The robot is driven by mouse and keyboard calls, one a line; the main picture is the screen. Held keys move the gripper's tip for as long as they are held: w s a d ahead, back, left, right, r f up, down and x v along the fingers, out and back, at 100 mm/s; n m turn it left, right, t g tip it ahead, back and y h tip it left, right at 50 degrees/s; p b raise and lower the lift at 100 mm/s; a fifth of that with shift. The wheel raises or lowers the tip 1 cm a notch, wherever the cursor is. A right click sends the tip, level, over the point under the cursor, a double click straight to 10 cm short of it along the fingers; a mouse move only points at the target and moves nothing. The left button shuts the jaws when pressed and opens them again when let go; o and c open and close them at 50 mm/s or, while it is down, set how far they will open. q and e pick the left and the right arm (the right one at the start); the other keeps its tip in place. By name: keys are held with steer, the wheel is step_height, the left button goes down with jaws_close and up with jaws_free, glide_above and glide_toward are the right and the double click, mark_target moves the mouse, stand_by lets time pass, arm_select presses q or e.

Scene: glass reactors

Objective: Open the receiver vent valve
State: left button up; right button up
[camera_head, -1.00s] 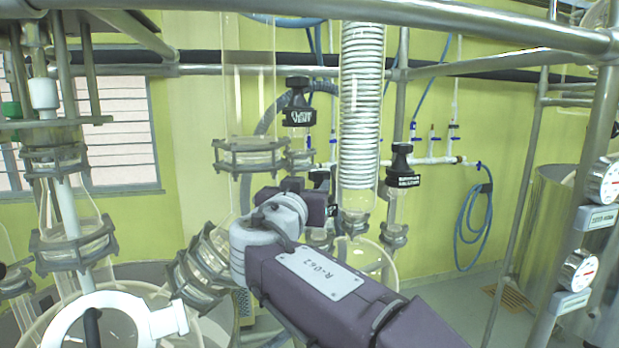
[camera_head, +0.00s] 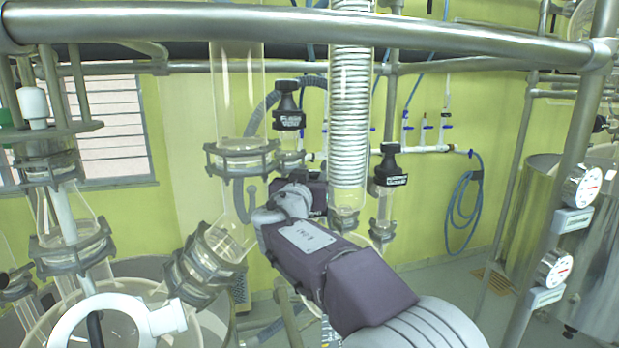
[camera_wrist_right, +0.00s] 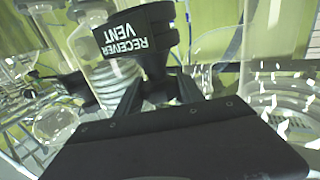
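The receiver vent valve (camera_wrist_right: 135,35) shows in the right wrist view as a black knob with a white label, upside down. Its lower black part lies between the two fingers of my right gripper (camera_wrist_right: 160,92). The fingers stand apart on either side of it; I cannot tell whether they press on it. In the head view my right gripper (camera_head: 308,190) is in the middle, in front of the glass column, and its dark body largely hides the valve. My left gripper is not in view.
Another black labelled valve (camera_head: 288,110) stands just above my right gripper, and a third (camera_head: 390,168) to its right. A glass coil condenser (camera_head: 350,120) is close behind. A steel rail (camera_head: 300,24) crosses the top. Gauges (camera_head: 580,187) are at right.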

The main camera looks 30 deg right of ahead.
steer(key=shift+d+f+n+t+y+b, duration=0.1)
steer(key=shift+f+n+t+y+b, duration=0.25)
steer(key=shift+b, duration=0.6)
steer(key=shift+f+n+t+y+b, duration=0.1)
steer(key=shift+n+t+y+b, duration=0.3)
steer(key=shift+y+b, duration=0.4)
steer(key=shift+n+t+y+b, duration=0.25)
steer(key=shift+n+y+b, duration=0.1)
steer(key=shift+y+b, duration=0.1)
steer(key=shift+d+r+n+t+y, duration=0.1)
steer(key=shift+r+n+t+y, duration=0.1)
steer(key=shift+n+t+y, duration=0.25)
steer(key=n+y+p, duration=0.2)
steer(key=y+p, duration=0.2)
steer(key=p, duration=0.1)
steer(key=r+n+t+y+p, duration=0.1)
steer(key=n+y+p, duration=0.2)
steer(key=y+p, duration=0.1)
steer(key=shift+r+p, duration=0.15)
steer(key=shift+p, duration=0.4)
steer(key=shift+n+t+y+p, duration=0.25)
steer(key=shift+n+y+p, duration=0.05)
steer(key=shift+n+y, duration=0.15)
steer(key=n+y+b, duration=0.1)
steer(key=b, duration=0.2)
steer(key=f+n+y+b, duration=0.1)
steer(key=y+b, duration=0.1)
steer(key=b, duration=0.1)
steer(key=shift+a+b, duration=0.2)
steer(key=shift+b, duration=0.55)
